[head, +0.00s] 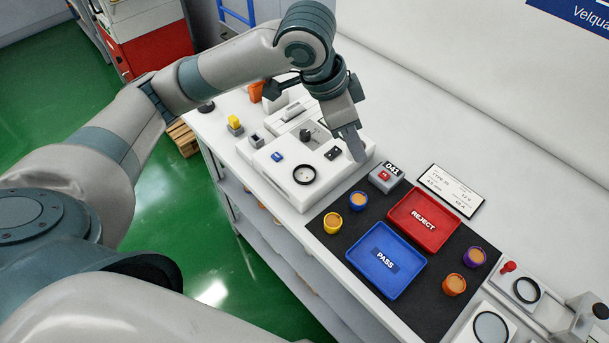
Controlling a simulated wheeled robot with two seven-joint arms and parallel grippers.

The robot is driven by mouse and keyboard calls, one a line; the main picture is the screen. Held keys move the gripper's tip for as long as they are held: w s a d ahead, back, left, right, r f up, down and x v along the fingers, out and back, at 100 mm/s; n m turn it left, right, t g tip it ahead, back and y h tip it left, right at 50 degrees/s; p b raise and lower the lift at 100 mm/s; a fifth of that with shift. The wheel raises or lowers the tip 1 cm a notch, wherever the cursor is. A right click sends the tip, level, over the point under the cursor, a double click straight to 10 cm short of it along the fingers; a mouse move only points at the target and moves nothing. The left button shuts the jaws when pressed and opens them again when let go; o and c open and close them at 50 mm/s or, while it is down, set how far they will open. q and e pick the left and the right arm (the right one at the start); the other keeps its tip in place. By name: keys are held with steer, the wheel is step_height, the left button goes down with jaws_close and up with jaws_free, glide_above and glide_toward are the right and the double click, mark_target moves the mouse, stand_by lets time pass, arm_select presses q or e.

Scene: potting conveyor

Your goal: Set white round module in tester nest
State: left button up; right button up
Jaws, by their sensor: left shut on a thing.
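The white tester (322,178) stands on the bench at the middle. Its round nest (304,175) shows as a black ring with a pale inside; I cannot tell for sure whether anything sits in it. My left gripper (356,150) reaches down over the tester's right rear part, right of the nest and apart from it. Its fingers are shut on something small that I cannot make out. I cannot pick out the white round module; the fingers may hide it. My right gripper is not in view.
A dark mat holds a blue PASS tray (371,283), a red REJECT tray (403,232) and several coloured round modules, such as the yellow one (332,223). A grey box with a red button (385,178) stands right of the tester. More ringed fixtures (490,314) are at lower right.

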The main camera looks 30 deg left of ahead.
arm_select(q)
steer(key=shift+s+d+r+m+g+h, duration=0.1)
steer(key=shift+s+d+m+g+h, duration=0.1)
steer(key=shift+s+d+m, duration=0.3)
steer(key=shift+s+d+r+m+g+h, duration=0.1)
steer(key=shift+d+m+g, duration=0.1)
steer(key=shift+m, duration=0.5)
steer(key=shift+a, duration=0.1)
steer(key=a+f, duration=0.2)
steer(key=a, duration=0.2)
steer(key=a+f+p, duration=0.1)
steer(key=a+f, duration=0.1)
steer(key=a, duration=0.1)
steer(key=a+f+p, duration=0.1)
steer(key=a+f, duration=0.2)
steer(key=a, duration=0.1)
steer(key=shift+s+a, duration=0.3)
steer(key=shift+s, duration=0.05)
steer(key=shift+f, duration=0.2)
step_height(320, 180, down, 4)
steer(key=shift+r+p, duration=0.25)
steer(key=shift+p, duration=0.3)
steer(key=shift+f, duration=0.2)
